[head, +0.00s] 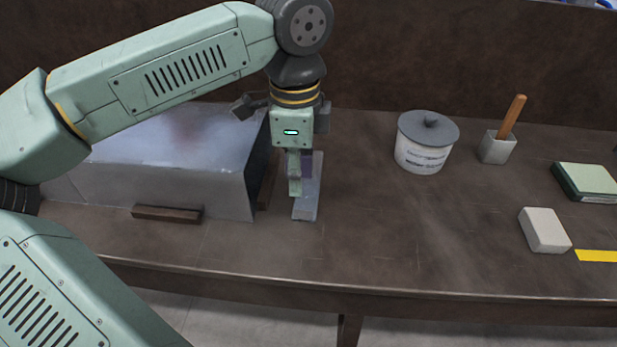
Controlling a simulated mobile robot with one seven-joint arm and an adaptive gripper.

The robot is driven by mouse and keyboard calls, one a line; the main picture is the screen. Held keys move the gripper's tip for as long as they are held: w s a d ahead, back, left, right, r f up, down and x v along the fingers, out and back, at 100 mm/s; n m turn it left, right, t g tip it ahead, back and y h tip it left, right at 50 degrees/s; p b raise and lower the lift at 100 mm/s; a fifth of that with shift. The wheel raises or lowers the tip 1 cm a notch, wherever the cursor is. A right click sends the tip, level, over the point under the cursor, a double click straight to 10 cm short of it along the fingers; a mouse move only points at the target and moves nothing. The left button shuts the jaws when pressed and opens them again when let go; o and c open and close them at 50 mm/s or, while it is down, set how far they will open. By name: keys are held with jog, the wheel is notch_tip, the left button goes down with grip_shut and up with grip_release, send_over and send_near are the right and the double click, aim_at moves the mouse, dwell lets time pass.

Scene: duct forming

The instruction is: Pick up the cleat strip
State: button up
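The cleat strip (308,205) is a narrow, light grey metal piece on the brown bench, just right of the metal duct (190,150). It runs away from the bench's front edge. My gripper (297,190) points down over the strip, its fingers at the strip's left side and middle in this view. The fingers overlap each other and hide part of the strip. I cannot tell whether they touch it or how wide they stand.
Dark wooden blocks (167,214) sit against the duct. The bench middle is clear.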

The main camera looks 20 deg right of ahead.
aim_at(298, 210)
notch_tip(298, 210, down, 8)
jog(key=shift+f+p, duration=0.1)
jog(key=shift+p, duration=0.95)
jog(key=shift+c, duration=0.6)
grip_shut()
